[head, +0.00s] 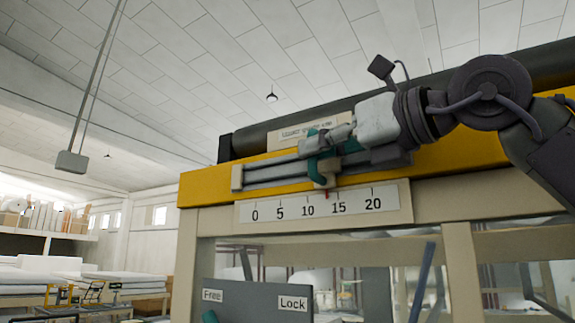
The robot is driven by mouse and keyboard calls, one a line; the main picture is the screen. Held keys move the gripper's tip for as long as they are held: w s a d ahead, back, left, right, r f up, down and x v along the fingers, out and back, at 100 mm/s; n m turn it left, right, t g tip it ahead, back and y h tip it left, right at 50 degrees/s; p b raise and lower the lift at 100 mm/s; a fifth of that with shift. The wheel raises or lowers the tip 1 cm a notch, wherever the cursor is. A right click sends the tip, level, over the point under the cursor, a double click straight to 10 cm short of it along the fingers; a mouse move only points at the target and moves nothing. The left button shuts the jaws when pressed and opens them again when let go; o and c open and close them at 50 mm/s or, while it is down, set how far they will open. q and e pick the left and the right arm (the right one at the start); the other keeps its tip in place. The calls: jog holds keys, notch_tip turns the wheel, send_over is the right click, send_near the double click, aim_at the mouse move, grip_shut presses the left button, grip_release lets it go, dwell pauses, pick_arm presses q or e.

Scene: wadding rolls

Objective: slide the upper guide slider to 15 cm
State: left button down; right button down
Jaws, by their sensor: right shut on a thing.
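The upper guide slider (322,168) is teal and sits on grey rails (272,175) along the yellow beam of the machine. Its small red pointer (327,193) stands between the 10 and 15 marks of the white scale (290,209), nearer to 15. The scale is marked 0, 5, 10, 15 and 20. My right gripper (330,140) reaches in from the right and is shut on the slider's upper part, partly hiding it. My left gripper is not in view.
A dark panel (257,298) below carries Free and Lock labels, with a teal handle (209,316) near Free. A dark roller (290,129) runs behind the beam. A grey pendant box (71,162) hangs at left. White wadding stacks (120,280) stand at lower left.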

jog(key=shift+d+r, duration=0.2)
jog(key=shift+d, duration=0.05)
jog(key=c, duration=1.5)
grip_release()
jog(key=shift+o, duration=0.2)
jog(key=shift+w+f, duration=0.1)
jog(key=v, duration=1.2)
jog(key=shift+o, duration=0.2)
